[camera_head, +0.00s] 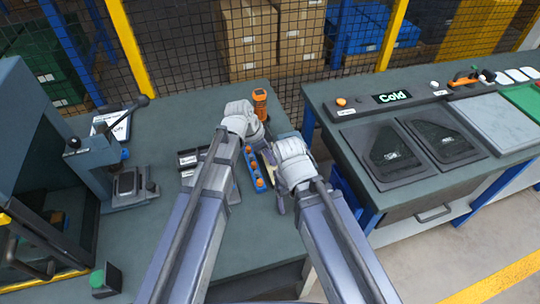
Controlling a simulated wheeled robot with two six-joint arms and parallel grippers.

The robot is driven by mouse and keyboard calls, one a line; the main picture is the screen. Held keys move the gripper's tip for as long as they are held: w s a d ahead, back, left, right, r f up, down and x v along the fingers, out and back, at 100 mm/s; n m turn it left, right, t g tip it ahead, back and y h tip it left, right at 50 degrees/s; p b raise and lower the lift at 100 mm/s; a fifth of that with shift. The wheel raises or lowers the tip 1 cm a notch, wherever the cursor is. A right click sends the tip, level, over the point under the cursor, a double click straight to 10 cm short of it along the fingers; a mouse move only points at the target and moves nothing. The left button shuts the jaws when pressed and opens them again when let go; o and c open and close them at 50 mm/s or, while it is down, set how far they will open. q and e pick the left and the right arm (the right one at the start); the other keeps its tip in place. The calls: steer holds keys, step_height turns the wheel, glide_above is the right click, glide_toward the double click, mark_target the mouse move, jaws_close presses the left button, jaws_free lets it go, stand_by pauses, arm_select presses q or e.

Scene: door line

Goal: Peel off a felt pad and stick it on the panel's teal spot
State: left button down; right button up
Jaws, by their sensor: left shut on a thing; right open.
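My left gripper (257,138) is over the middle of the left bench, beyond my right one. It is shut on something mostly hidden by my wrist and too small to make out. My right gripper (274,190) is open, nearer to me and to the right of a blue strip with orange knobs (250,160). A thin pale-edged piece (266,162) shows between the two grippers; I cannot tell what it is. No felt pad, panel or teal spot can be made out; my arms cover much of that area.
An orange handheld device (260,101) stands behind my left gripper. Dark boxes with white labels (188,160) lie left of my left arm. A lever press (120,160) stands at the left. Wire mesh closes the back.

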arm_select(q)
steer(key=shift+r, duration=0.25)
arm_select(e)
steer(key=shift+r, duration=0.2)
arm_select(q)
steer(key=shift+r+p, duration=3)
steer(key=shift+p, duration=0.2)
arm_select(e)
step_height(320, 180, up, 6)
steer(key=shift+f, duration=0.1)
arm_select(q)
steer(key=shift+f, duration=0.1)
arm_select(e)
steer(key=shift+c, duration=0.3)
